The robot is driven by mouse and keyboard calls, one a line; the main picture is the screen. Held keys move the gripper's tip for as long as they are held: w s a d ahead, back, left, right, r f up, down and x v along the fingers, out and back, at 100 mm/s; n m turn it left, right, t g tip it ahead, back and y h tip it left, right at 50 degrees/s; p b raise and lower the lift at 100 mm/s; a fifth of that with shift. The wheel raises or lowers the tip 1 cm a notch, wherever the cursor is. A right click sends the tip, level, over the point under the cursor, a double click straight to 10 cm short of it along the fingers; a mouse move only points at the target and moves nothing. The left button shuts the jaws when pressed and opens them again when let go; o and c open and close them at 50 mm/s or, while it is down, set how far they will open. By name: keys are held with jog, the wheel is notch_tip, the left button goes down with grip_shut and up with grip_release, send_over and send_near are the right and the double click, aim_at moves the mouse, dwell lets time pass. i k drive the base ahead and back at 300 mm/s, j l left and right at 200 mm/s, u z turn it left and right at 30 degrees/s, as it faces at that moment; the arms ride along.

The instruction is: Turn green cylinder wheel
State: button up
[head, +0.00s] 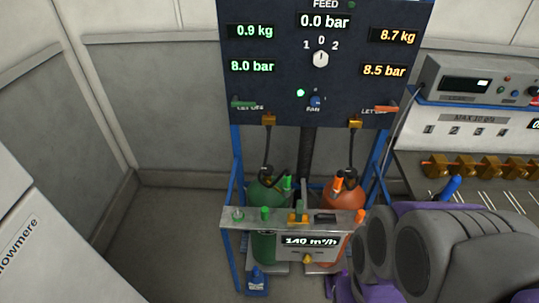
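The green cylinder (266,194) stands in the blue-framed rack, its lower part behind a metal shelf. A small upright green part (287,183) shows at its top right; it may be the wheel, but it is too small to tell. The orange cylinder (343,197) stands to its right with an orange part (337,184) on top. My grey and purple arm fills the lower right of the head view, right of the cylinders. I cannot make out my gripper's fingers, and nothing of mine visibly touches the green cylinder.
A dark gauge panel (318,75) rises above the cylinders, with hoses running down. The metal shelf (328,217) in front carries small green and orange fittings and a 140 m³/h display (310,240). A bench with brass valves (480,165) stands right. Floor (180,240) is clear left.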

aim_at(267, 171)
jog(key=i+j+z, duration=0.1)
jog(key=i+z, duration=0.15)
jog(key=i, duration=0.25)
jog(key=i+j+z, duration=0.2)
jog(key=i, duration=0.3)
